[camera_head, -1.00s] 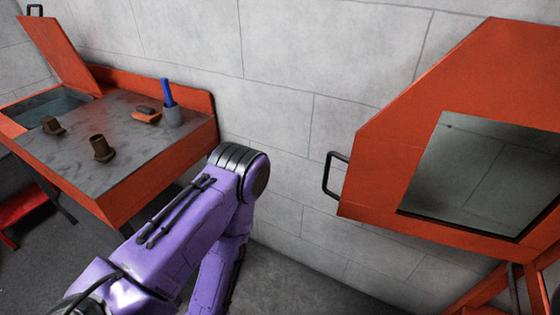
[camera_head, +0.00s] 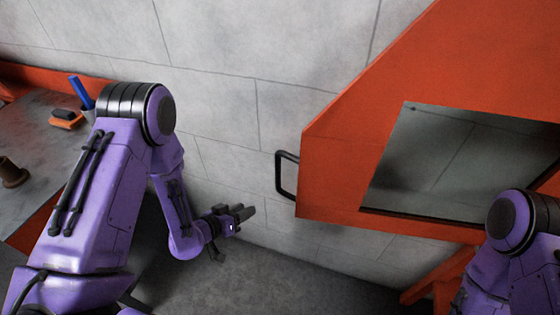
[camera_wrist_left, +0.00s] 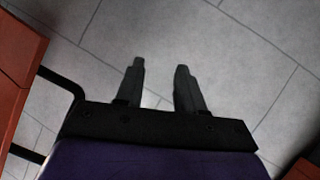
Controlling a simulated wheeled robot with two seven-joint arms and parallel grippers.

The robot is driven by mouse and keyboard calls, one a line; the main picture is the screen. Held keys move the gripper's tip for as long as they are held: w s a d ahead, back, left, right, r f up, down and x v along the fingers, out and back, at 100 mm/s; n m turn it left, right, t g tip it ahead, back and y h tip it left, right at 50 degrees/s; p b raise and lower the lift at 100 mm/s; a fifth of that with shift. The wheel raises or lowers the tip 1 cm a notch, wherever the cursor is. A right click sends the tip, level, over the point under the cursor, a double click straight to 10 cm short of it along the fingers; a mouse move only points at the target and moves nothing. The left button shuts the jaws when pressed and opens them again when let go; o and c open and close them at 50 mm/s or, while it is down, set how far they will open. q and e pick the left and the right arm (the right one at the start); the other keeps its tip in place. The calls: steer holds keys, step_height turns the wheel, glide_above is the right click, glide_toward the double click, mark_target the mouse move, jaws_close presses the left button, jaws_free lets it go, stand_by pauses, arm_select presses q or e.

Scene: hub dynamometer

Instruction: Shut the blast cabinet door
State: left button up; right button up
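The blast cabinet door looks to be the large orange-red panel (camera_head: 335,165) with a dark-edged window (camera_head: 450,165), at the right of the head view. The grey wall shows through the window. Its black bar handle (camera_head: 284,174) is on the left edge; the handle also shows in the left wrist view (camera_wrist_left: 60,82), left of the fingers. My left gripper (camera_head: 243,214) is below and left of the handle, apart from it. Its two fingers (camera_wrist_left: 160,68) are spread with nothing between them. My right arm shows at lower right, but its gripper is out of view.
An orange-rimmed workbench (camera_head: 50,100) stands at the left, with a brown cup-like part (camera_head: 12,172), a small orange block (camera_head: 66,122) and a blue-handled item (camera_head: 82,92) on it. Orange legs (camera_head: 440,280) stand below the door. Grey floor (camera_head: 270,280) lies clear between.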

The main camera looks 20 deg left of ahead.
arm_select(q)
step_height(320, 180, up, 18)
steer(key=w+m+g+h, duration=0.2)
steer(key=m+g+h, duration=0.4)
steer(key=m+h, duration=0.75)
steer(key=w+d+m+y+p, duration=0.1)
steer(key=w+d+p, duration=0.1)
steer(key=d, duration=0.7)
steer(key=shift+w+d, duration=0.25)
steer(key=shift+w, duration=0.35)
jaws_close()
